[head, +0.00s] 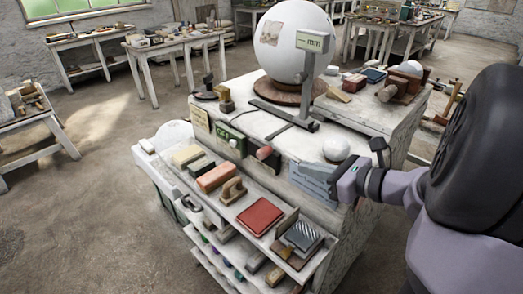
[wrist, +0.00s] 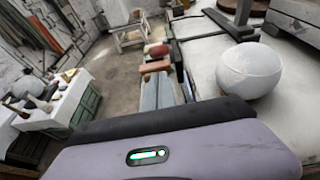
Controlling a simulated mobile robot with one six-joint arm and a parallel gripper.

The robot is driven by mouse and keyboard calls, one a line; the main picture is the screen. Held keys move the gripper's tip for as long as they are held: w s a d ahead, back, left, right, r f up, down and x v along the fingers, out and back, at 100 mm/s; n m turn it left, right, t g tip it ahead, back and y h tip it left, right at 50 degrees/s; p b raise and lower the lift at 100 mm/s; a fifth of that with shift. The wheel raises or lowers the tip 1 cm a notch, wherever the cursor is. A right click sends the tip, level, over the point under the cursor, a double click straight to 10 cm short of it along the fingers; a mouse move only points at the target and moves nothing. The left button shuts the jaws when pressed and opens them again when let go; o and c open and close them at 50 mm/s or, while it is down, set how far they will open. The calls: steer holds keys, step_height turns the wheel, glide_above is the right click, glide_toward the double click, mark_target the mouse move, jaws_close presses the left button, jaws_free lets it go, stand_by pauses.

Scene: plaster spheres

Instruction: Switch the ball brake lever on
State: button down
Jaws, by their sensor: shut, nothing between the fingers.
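A large white plaster sphere (head: 296,42) rests on a round brown base (head: 289,89) on the bench top. A red rounded knob (head: 264,153) sits at the bench's front edge beside a green box (head: 231,140); it may be the brake lever's handle, but its on or off position cannot be told. A reddish rounded shape, probably the same knob, shows beyond my fingers in the wrist view (wrist: 157,50). My gripper (head: 298,174) is shut and empty, its grey-blue fingers pointing left along the front edge, to the right of the knob and apart from it.
A small white ball (head: 336,149) lies on the bench top close to my gripper. Floor to the left is open.

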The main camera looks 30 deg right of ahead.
mark_target(261, 157)
steer(key=b+x, duration=0.3)
steer(key=x, duration=0.7)
steer(key=shift+w+a+r, duration=0.1)
steer(key=shift+a, duration=0.05)
